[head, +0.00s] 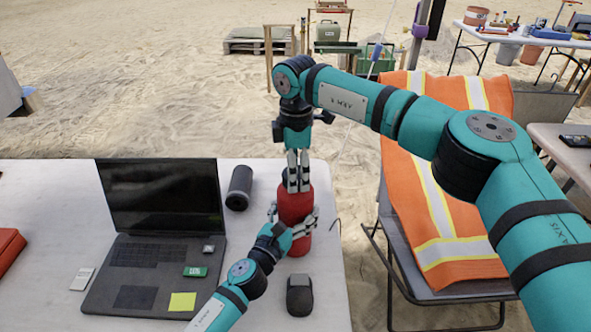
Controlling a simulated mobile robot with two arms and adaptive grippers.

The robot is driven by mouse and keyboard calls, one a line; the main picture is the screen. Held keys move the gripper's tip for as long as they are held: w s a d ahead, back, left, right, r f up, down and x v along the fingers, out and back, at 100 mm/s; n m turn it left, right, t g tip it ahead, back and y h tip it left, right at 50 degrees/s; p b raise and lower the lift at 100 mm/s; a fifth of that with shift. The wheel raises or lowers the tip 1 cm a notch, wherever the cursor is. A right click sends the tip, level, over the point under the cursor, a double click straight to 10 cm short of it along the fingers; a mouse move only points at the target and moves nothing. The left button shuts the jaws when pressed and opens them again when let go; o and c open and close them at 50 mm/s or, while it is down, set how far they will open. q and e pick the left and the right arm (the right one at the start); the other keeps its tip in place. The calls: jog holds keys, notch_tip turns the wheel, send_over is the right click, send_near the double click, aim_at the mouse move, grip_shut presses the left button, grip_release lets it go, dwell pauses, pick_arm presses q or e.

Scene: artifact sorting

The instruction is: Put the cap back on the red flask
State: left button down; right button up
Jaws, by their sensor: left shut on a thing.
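The red flask (295,205) stands upright near the right edge of the white table. My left gripper (297,223) reaches in from the lower left and is shut on the flask's body. My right gripper (298,180) points straight down at the top of the flask, with its fingertips around or just against the neck. The fingers cover the flask's mouth. I cannot make out the cap, which may be hidden between them, or whether these fingers are shut on anything.
An open laptop (150,255) takes up the table's left side. A chair with an orange vest (432,215) stands to the right of the table, beneath my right arm.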

jog(key=shift+o, duration=0.8)
notch_tip(320, 180, up, 12)
pick_arm(q)
grip_release()
jog(key=v, duration=1.2)
